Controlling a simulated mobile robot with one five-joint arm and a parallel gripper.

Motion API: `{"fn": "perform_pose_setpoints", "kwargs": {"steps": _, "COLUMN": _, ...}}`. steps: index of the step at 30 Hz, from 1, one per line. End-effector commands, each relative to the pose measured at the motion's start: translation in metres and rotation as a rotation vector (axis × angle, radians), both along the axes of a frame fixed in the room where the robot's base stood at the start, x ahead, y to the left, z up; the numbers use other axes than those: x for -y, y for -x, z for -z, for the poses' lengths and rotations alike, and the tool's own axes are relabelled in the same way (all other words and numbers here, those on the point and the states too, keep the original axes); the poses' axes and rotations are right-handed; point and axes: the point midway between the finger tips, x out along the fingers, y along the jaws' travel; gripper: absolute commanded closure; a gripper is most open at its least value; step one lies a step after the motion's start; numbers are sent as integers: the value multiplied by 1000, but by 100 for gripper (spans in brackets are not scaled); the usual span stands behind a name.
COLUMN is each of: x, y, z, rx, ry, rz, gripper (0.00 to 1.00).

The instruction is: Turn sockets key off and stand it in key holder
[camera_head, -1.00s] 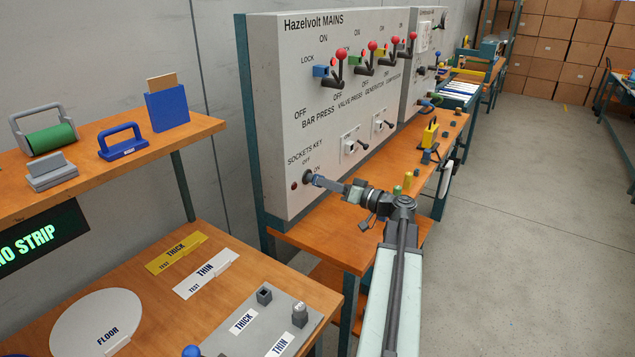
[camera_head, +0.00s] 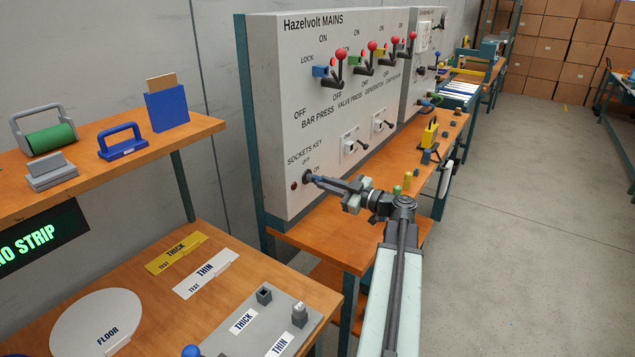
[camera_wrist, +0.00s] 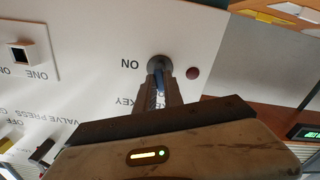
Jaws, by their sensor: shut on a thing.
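The blue sockets key (camera_wrist: 158,80) sits in its round dark lock (camera_wrist: 159,63) on the grey mains panel, beside the ON label. In the head view the lock (camera_head: 307,176) is at the panel's lower left, under the SOCKETS KEY lettering. My gripper (camera_head: 320,180) reaches in from the right and is shut on the key. In the wrist view both fingers close around the key's handle, hiding much of it. The key's exact angle in the lock is hard to tell. I cannot make out which item is the key holder.
A dark red lamp (camera_head: 294,186) is left of the lock. Red-topped levers (camera_head: 340,55) and sockets (camera_head: 349,147) are on the panel above. Green (camera_head: 397,190) and yellow (camera_head: 407,181) upright pieces stand on the orange bench (camera_head: 340,235), right of my wrist. The floor at right is clear.

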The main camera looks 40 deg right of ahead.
Motion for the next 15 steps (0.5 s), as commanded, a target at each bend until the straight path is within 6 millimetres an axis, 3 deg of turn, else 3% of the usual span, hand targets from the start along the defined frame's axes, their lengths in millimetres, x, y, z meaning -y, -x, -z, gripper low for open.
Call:
{"fn": "perform_pose_setpoints", "kwargs": {"steps": 4, "x": 1, "y": 0, "z": 0, "rx": 31, "ry": 127, "rz": 2, "gripper": 100}}
{"fn": "perform_pose_setpoints", "kwargs": {"steps": 15, "x": 2, "y": 1, "z": 0, "rx": 33, "ry": 130, "rz": 3, "gripper": 100}}
